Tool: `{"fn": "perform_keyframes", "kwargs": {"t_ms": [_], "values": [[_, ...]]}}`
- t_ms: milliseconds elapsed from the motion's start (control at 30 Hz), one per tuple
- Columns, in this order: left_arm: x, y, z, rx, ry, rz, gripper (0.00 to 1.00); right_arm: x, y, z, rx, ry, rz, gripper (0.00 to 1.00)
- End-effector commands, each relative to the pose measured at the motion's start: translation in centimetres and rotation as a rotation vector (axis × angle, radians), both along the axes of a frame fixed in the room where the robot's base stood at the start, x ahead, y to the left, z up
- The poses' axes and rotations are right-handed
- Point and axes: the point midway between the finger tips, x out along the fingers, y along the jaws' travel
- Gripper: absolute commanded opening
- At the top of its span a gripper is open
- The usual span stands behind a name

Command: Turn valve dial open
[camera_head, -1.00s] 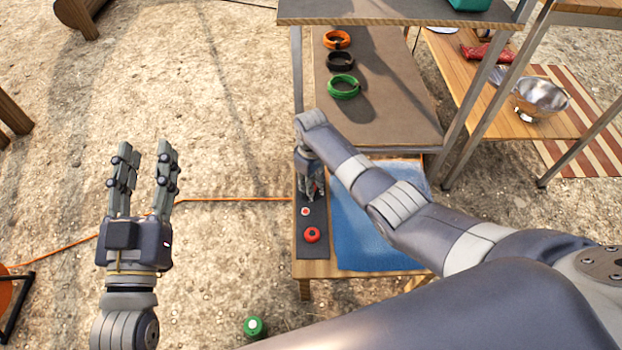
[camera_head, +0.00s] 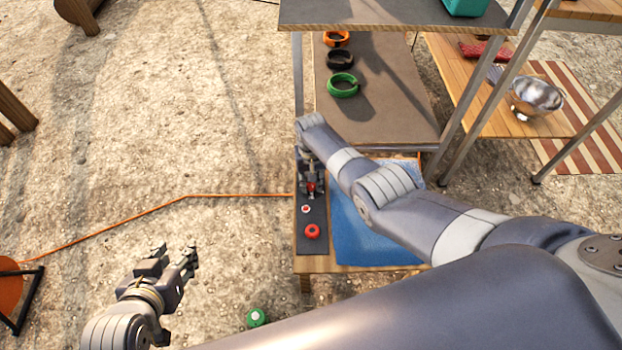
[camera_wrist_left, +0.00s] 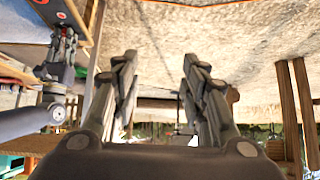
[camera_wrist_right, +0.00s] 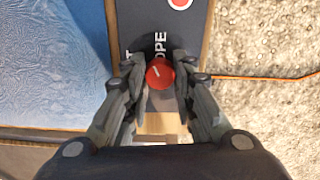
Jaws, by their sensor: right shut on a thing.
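A red valve dial (camera_wrist_right: 159,73) with a white pointer mark sits on a dark panel (camera_wrist_right: 159,12) in the right wrist view. The pointer is tilted off the panel's long direction. Letters beside the dial read "OPE", partly cut off. My right gripper (camera_wrist_right: 160,80) is shut on the dial, one finger at each side. In the head view the right gripper (camera_head: 310,188) is over the far part of the panel, and a bit of red shows at its fingertips. My left gripper (camera_head: 175,250) is open and empty, left of the bench, away from the panel; its fingers show apart in its wrist view (camera_wrist_left: 158,85).
A small red-and-white button (camera_head: 306,209) and another red knob (camera_head: 312,231) are on the panel's near part. A blue cloth (camera_head: 365,240) lies right of it. A shelf with cable coils (camera_head: 342,85) stands behind. An orange cable (camera_head: 230,195) crosses the ground.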

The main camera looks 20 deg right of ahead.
Motion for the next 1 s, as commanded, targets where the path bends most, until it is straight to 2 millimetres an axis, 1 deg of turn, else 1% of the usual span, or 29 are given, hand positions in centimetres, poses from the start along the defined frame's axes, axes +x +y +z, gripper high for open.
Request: {"fn": "perform_keyframes", "kwargs": {"t_ms": [200, 500, 700, 1000], "values": [[-1.5, 0.6, -1.0, 0.019, 0.083, 0.006, 0.4, 0.0, 0.1, 0.0, 0.001, 0.0, -0.181, 0.01], [-2.6, 0.9, -1.6, 0.03, 0.139, 0.011, 0.4, 0.0, 0.0, 0.0, 0.0, 0.0, -0.353, 0.01], [-3.0, 1.0, -1.8, 0.034, 0.155, 0.011, 0.4, 0.1, 0.0, 0.0, 0.001, -0.001, -0.409, 0.01], [-3.0, 1.0, -1.8, 0.034, 0.159, 0.011, 0.4, 0.1, 0.0, 0.0, 0.0, -0.002, -0.428, 0.01]]}}
